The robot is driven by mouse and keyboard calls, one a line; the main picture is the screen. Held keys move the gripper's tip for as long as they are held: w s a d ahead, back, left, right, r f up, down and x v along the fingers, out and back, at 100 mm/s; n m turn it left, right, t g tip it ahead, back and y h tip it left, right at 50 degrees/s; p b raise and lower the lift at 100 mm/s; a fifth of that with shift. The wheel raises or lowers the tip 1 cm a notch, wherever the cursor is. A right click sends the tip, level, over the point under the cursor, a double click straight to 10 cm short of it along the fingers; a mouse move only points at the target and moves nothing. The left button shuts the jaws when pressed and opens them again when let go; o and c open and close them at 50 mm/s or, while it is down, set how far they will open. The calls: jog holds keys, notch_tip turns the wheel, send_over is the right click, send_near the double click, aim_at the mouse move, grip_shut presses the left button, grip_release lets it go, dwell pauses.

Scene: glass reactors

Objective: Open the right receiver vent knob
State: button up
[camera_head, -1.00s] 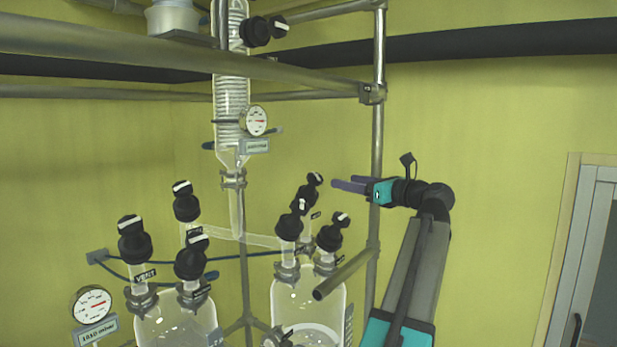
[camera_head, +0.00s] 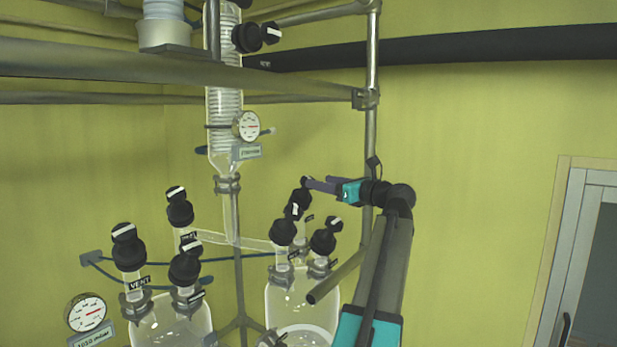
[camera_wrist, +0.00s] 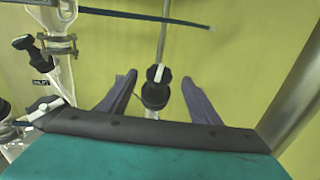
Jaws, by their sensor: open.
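The right receiver (camera_head: 298,305) is a clear glass vessel with several black knobs on top. Its back knob (camera_head: 300,201) stands just below the tips of my gripper (camera_head: 308,184) in the head view. The front left knob (camera_head: 282,232) and front right knob (camera_head: 323,241) stand nearer, each with a white bar. I cannot read which label says vent. In the wrist view one black knob with a white bar (camera_wrist: 157,84) shows between the fingers of my gripper (camera_wrist: 159,77). The fingers are spread on either side of it, with gaps, and hold nothing.
The left receiver (camera_head: 172,325) with its own knobs and a VENT label (camera_head: 139,283) stands to the left. A metal post (camera_head: 371,90) rises beside my arm. A horizontal bar (camera_head: 336,277) juts near the right receiver.

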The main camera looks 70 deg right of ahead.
aim_at(310, 178)
jog(key=shift+p+x, duration=0.95)
jog(key=shift+x, duration=2.3)
jog(key=shift+c, duration=0.4)
jog(key=c, duration=1)
jog(key=shift+d+n+y+b, duration=0.1)
jog(key=shift+n+y+b, duration=0.2)
jog(key=shift+n+y, duration=0.3)
jog(key=shift+d+n+t+y+b, duration=0.1)
jog(key=shift+n+t+y+b, duration=0.45)
jog(key=shift+n+y, duration=2.55)
jog(key=shift+n, duration=0.2)
jog(key=shift+a, duration=0.25)
